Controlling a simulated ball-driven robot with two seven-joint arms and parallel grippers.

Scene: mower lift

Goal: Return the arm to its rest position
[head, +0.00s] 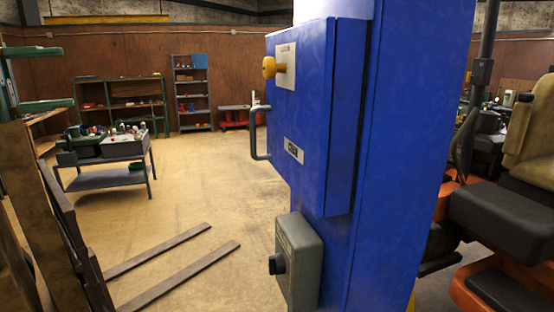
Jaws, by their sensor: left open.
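Neither of my grippers can be made out in the head view, and no arm link of mine shows clearly. A large blue lift column (400,160) stands close in front of me, right of centre. A blue control box (318,120) is fixed to its left side, with a yellow knob (270,67) and a grey bar handle (255,140). A grey box (299,262) with a dark round knob sits lower on the column. What lies behind the column is hidden.
Two flat dark bars (185,272) lie on the floor at left. A grey work table (100,178) and shelves (191,95) stand farther back. Mid-left floor is open.

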